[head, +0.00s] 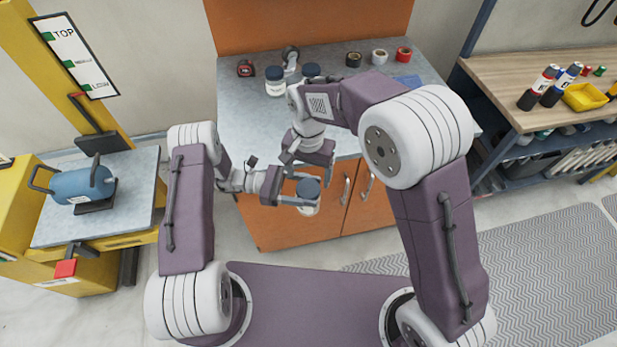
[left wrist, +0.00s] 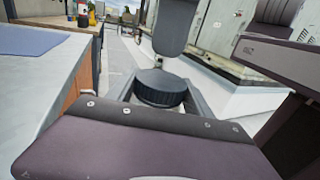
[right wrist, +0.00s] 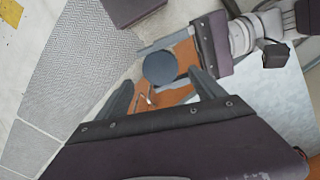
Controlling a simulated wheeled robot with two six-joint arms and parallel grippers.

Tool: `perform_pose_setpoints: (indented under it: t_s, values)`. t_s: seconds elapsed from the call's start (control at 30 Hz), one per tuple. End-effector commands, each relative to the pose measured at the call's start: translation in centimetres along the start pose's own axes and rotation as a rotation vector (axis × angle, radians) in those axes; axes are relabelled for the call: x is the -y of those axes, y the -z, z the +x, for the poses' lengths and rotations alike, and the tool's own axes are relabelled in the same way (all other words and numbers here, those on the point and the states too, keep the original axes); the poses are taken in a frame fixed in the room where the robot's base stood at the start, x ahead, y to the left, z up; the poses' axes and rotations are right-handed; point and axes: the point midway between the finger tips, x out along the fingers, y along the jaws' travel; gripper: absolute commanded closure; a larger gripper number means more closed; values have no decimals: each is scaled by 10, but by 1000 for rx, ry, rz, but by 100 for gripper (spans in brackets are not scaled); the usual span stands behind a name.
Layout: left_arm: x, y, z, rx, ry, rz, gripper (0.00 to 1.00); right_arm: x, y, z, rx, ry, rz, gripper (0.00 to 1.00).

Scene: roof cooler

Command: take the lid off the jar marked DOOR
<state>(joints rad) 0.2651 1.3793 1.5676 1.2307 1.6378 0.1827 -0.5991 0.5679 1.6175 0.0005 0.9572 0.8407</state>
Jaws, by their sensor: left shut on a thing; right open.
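A jar (head: 307,208) with a dark blue-grey lid (head: 309,188) is held in front of the cabinet, clear of the counter. My left gripper (head: 300,202) is shut around this jar from the left. The lid is on and also shows between the fingers in the left wrist view (left wrist: 160,87). My right gripper (head: 309,162) is open and empty, just above and behind the lid. In the right wrist view the lid (right wrist: 160,67) lies beyond the open fingers. I cannot read any marking on the held jar.
Two more dark-lidded jars, a left one (head: 275,82) and one partly hidden by my right arm (head: 311,70), stand on the grey counter (head: 240,125). A wooden bench (head: 520,75) stands right, a yellow cart with a blue cylinder (head: 80,185) left.

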Motion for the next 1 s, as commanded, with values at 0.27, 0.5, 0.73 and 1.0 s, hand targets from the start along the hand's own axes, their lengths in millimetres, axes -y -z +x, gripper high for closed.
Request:
perform_pose_setpoints:
  t_s: [0.27, 0.5, 0.73, 1.0]
  values:
    - [0, 0, 0, 0, 0, 0, 100, 0, 0, -26, -1, 3, 241, 21]
    - [0, 0, 0, 0, 0, 0, 100, -1, -1, 5, 3, -3, 238, 21]
    - [0, 0, 0, 0, 0, 0, 100, 0, 0, 43, 1, 0, 237, 21]
    - [0, 0, 0, 0, 0, 0, 100, 0, 0, 55, 0, 3, 237, 21]
